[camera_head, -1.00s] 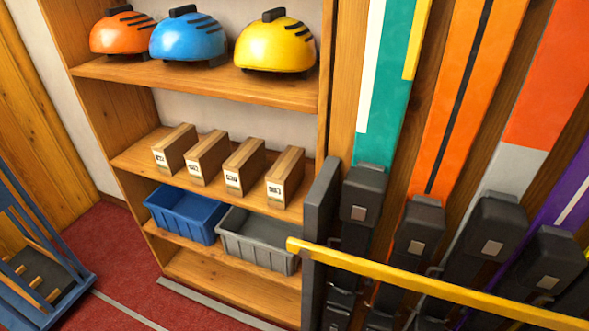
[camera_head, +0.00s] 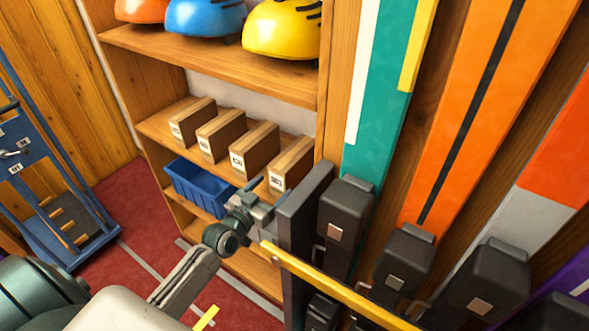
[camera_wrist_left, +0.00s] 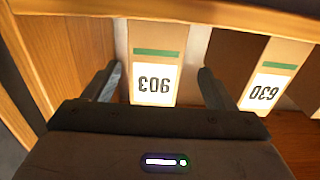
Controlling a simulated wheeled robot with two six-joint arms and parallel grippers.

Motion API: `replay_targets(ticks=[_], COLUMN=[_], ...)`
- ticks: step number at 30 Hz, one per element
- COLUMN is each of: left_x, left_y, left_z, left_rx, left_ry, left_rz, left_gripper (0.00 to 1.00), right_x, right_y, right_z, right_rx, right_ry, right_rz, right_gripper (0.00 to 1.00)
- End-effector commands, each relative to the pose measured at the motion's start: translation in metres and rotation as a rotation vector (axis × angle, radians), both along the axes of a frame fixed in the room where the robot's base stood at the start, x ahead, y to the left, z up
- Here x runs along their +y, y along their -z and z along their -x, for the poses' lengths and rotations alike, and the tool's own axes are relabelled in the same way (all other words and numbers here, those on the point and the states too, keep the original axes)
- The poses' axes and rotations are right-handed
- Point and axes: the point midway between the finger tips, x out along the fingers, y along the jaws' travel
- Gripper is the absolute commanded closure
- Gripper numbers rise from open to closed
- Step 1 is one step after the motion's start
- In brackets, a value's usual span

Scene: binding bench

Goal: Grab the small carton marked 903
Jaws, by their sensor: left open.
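Several small brown cartons stand in a row on the middle shelf. The carton marked 903 (camera_head: 291,166) is the rightmost, beside the shelf's right side panel. In the left wrist view, the 903 carton (camera_wrist_left: 155,62) shows its white label upside down, with a green stripe. My left gripper (camera_head: 264,188) is open in front of this carton, just below its front face in the head view. In the left wrist view, the fingers of the gripper (camera_wrist_left: 157,75) stand apart on either side of the label; I cannot tell whether they touch it. My right gripper is not in view.
The neighbouring carton marked 630 (camera_wrist_left: 266,75) stands close to one finger. A blue bin (camera_head: 197,188) sits on the shelf below. A blue trolley (camera_head: 50,190) stands at the left.

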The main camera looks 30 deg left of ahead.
Motion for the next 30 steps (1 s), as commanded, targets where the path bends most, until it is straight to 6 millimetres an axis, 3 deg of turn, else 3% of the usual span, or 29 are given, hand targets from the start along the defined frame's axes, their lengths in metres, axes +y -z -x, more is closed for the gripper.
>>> replay_targets(ticks=[8,16,26,30], left_x=[-0.005,-0.014,-0.015,-0.015], left_y=[-0.001,-0.002,-0.002,-0.002], left_z=[-0.022,-0.059,-0.066,-0.066], left_rx=[0.0,0.001,0.004,0.003], left_ry=[0.0,-0.001,0.001,0.001], left_rz=[0.002,0.001,-0.002,-0.001], left_gripper=[0.22,0.22,0.22,0.47], right_x=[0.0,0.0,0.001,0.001], right_y=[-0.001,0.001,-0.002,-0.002], right_z=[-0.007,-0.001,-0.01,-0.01], right_rx=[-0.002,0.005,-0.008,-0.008], right_ry=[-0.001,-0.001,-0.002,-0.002], right_rz=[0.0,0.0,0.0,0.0], right_gripper=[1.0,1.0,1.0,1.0])
